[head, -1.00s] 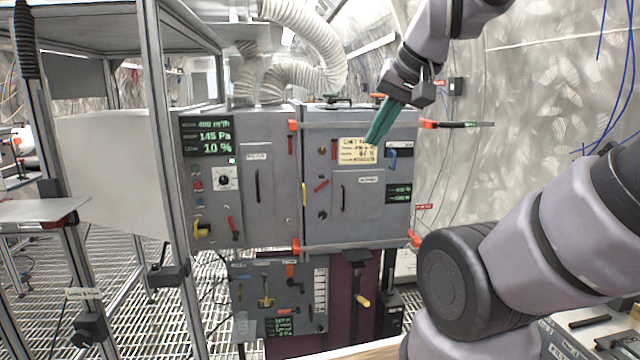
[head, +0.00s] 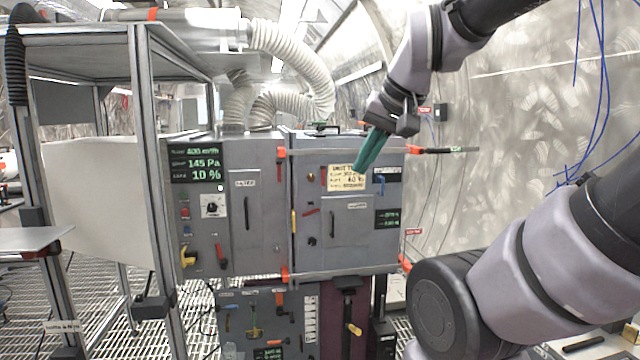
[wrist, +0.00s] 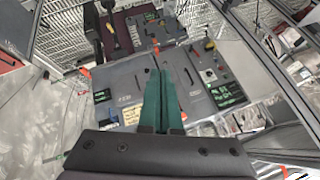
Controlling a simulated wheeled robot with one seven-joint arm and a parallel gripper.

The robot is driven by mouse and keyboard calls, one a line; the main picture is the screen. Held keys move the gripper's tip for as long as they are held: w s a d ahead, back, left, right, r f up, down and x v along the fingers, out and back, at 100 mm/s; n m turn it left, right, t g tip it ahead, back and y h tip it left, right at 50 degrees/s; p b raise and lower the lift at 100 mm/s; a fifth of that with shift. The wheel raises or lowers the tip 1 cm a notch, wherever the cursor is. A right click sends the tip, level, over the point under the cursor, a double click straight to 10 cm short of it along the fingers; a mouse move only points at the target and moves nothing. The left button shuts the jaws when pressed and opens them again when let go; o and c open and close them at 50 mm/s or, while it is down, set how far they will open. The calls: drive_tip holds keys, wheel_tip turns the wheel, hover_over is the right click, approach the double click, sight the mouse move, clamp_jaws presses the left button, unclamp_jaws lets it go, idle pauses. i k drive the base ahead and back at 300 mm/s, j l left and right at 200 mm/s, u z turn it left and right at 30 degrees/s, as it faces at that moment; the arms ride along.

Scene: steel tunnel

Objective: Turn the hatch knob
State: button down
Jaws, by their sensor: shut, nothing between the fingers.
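The grey right-hand cabinet (head: 345,262) carries a hatch door (head: 360,232) with a dark vertical handle. Left of this door are a small brown round knob (head: 311,177) and a black knob (head: 311,241); I cannot tell which is the hatch knob. A white-plated dial (head: 212,205) is on the left-hand cabinet (head: 262,222). My gripper (head: 362,166) has green fingers, shut and empty, in front of the cabinet's upper part, overlapping the yellow note. In the wrist view the closed fingers (wrist: 160,78) point at the cabinet front and hide part of it.
A yellow note (head: 346,178) and a blue hook-shaped handle (head: 381,184) are near the fingers in the picture. Orange-ended bars (head: 415,150) stick out at the cabinet's right edge. A metal frame (head: 150,160) stands at left. A lower panel (head: 262,320) has several levers.

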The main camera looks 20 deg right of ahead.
sight(312, 241)
drive_tip(key=i+j+z, duration=0.1)
drive_tip(key=i+j, duration=0.15)
drive_tip(key=j, duration=0.15)
drive_tip(key=i+j, duration=0.3)
drive_tip(key=j, duration=0.15)
drive_tip(key=i+j+z, duration=0.15)
drive_tip(key=j, duration=0.25)
drive_tip(key=i, duration=0.1)
